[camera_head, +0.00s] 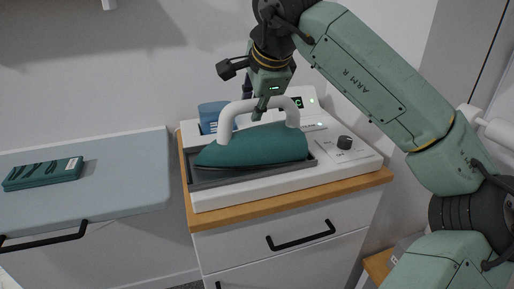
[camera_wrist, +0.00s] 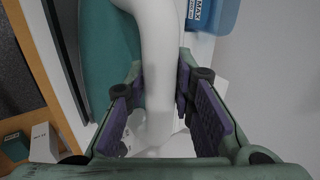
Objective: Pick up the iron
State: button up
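The iron has a teal body (camera_head: 255,147) and a white arched handle (camera_head: 227,122). It rests in a dark tray on a white base unit (camera_head: 250,187). My gripper (camera_head: 262,110) is at the top of the handle, pointing down. In the wrist view, the white handle (camera_wrist: 160,50) runs between the two purple-padded fingers of my gripper (camera_wrist: 160,78). The fingers are open on either side of it, with narrow gaps showing. Part of the teal body (camera_wrist: 108,50) shows at the left there. My gripper hides part of the handle in the head view.
The base unit stands on a wood-topped drawer cabinet (camera_head: 290,207). A blue container (camera_head: 211,116) is behind the iron, and a dark knob (camera_head: 344,142) is at its right. An ironing board-like grey surface (camera_head: 120,185) at left carries a flat teal box (camera_head: 43,173).

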grip_shut()
jog(key=shift+r, duration=0.1)
dwell(0.5)
